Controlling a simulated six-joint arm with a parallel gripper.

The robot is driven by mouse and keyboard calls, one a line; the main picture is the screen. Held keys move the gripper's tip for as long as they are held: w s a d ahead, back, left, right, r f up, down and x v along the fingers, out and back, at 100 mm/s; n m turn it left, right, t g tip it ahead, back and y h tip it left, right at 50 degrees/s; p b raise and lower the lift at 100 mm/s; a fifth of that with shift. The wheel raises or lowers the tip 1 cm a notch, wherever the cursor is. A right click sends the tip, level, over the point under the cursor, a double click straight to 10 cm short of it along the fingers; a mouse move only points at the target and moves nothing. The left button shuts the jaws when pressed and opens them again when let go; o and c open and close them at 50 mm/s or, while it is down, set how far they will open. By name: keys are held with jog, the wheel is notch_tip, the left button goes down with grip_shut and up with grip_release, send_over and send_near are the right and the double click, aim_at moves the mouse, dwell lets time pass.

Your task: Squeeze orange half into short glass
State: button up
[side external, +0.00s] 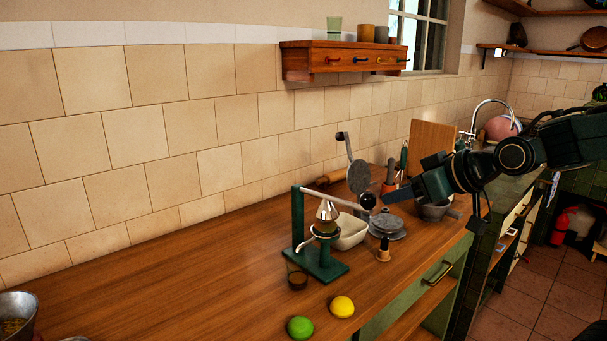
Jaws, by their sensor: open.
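A green-framed lever press (297,222) stands on the wooden counter, with a metal cone under its arm. Its pale lever reaches right to a black knob (367,201). A short glass (297,281) stands on the counter just left of the press base. It looks dark brown, and I cannot tell whether it holds anything. I cannot make out an orange half; the press head may hide it. My gripper (388,195) is open, at the right, close to the knob. I cannot tell whether it touches the knob.
A yellow lemon (342,306) and a green lime (300,327) lie in front of the press. A white dish (350,232) sits behind it, and grey lids (388,225) lie to its right. A metal pot (17,314) is at far left.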

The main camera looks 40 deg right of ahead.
aim_at(374, 199)
jog(key=shift+x, duration=3.75)
jog(key=c, duration=0.7)
jog(key=shift+r, duration=0.15)
